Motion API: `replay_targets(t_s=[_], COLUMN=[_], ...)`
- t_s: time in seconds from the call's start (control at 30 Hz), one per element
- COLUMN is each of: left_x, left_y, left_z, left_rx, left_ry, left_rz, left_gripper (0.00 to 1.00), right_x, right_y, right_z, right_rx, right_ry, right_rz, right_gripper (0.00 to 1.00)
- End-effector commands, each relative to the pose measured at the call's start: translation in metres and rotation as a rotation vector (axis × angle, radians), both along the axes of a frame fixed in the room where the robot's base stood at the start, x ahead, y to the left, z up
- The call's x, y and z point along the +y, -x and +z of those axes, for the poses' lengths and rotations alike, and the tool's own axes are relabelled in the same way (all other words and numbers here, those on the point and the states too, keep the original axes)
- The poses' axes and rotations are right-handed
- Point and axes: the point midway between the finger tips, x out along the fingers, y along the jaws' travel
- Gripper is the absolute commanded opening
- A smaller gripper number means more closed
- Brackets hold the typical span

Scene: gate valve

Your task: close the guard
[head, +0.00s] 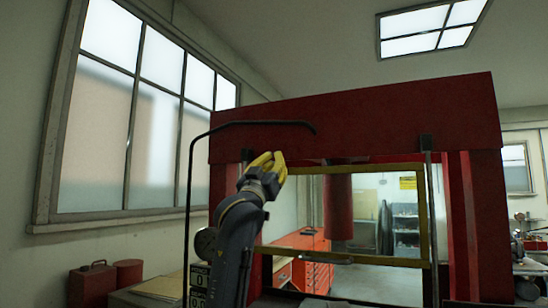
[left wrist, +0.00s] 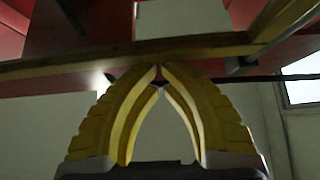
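The guard (head: 424,215) is a yellow-framed panel in the front opening of a red press (head: 350,120). I can see through it; its top bar lies just under the press's red crossbeam. My left gripper (head: 270,160), with yellow fingers, is at the guard's upper left corner. In the left wrist view its fingertips (left wrist: 160,68) come together, just below a yellow bar of the guard (left wrist: 200,44). No part of the bar shows between the fingers; whether the tips touch it I cannot tell. My right gripper is not in view.
A bent black rod (head: 250,123) runs in front of the press's upper left, close to my left arm. A round gauge (head: 205,243) is at the left. Red cans (head: 92,285) stand at the lower left. A red tool cabinet (head: 305,262) shows through the opening.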

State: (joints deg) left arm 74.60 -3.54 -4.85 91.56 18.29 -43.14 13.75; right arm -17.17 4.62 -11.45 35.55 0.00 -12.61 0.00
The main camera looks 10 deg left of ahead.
Motion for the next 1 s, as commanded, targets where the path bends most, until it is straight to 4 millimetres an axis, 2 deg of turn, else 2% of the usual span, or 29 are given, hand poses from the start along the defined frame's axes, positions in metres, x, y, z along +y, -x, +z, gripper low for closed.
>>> replay_targets(t_s=[0.37, 0.47, 0.57, 0.67, 1.0], left_x=[0.0, 0.0, 0.0, 0.0, 0.0], left_y=[0.0, 0.0, -0.001, -0.002, -0.002], left_z=[-0.001, -0.007, -0.022, -0.047, -0.154], left_rx=[0.0, 0.001, 0.003, 0.007, 0.01], left_ry=[0.0, 0.0, 0.0, 0.0, -0.002], left_rz=[0.0, 0.0, -0.001, 0.0, 0.002], left_gripper=[0.0, 0.0, 0.0, 0.0, 0.0], right_x=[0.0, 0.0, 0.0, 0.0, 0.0], right_y=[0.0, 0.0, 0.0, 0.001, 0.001], right_z=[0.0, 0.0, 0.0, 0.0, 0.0], right_rx=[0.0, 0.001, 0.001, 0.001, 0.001], right_ry=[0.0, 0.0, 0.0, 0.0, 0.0], right_rz=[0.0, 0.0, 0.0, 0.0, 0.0], right_gripper=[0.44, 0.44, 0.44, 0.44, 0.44])
